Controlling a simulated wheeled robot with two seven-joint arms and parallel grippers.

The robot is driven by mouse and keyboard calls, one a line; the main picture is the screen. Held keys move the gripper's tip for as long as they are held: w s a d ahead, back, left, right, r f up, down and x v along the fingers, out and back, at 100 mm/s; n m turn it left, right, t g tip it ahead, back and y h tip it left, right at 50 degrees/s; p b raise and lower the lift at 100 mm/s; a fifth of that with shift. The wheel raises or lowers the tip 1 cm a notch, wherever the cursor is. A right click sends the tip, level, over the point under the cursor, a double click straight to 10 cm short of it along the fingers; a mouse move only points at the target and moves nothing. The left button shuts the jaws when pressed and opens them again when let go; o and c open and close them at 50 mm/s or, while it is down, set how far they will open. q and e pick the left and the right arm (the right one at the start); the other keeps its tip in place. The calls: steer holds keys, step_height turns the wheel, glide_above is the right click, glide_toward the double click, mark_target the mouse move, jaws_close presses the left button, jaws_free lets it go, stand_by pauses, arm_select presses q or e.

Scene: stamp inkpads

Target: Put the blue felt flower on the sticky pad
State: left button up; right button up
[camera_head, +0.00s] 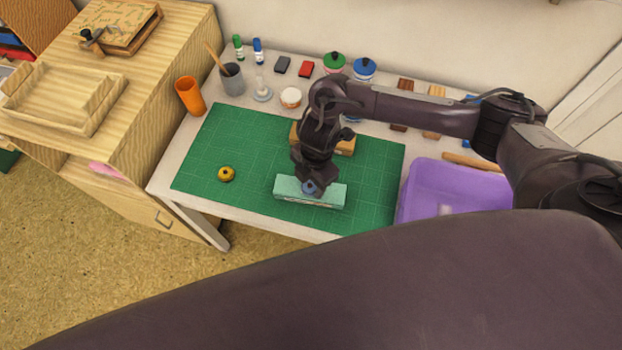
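A small blue piece (310,189), which looks like the blue felt flower, is at the fingertips of my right gripper (314,186). It lies over the top of a mint-green block (331,194), which may be the sticky pad, near the front of the green cutting mat. The gripper points down and partly covers the blue piece. I cannot tell whether the fingers grip it or only stand beside it, nor whether it touches the block. A yellow flower-like piece (226,174) lies on the mat to the left. My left gripper is not in view.
The green mat (255,140) is mostly clear on its left. A wooden block (344,146) stands behind my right gripper. A purple bin (440,192) is at the right, an orange cup (190,96) at the left. Jars and inkpads line the table's back.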

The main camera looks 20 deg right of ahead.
steer(key=shift+o, duration=1.1)
steer(key=shift+r, duration=0.2)
steer(key=shift+w+r, duration=0.1)
steer(key=shift+r, duration=0.3)
step_height(320, 180, up, 11)
steer(key=d+p, duration=0.1)
steer(key=p, duration=0.1)
steer(key=shift+w+d, duration=0.15)
steer(key=shift+w, duration=0.05)
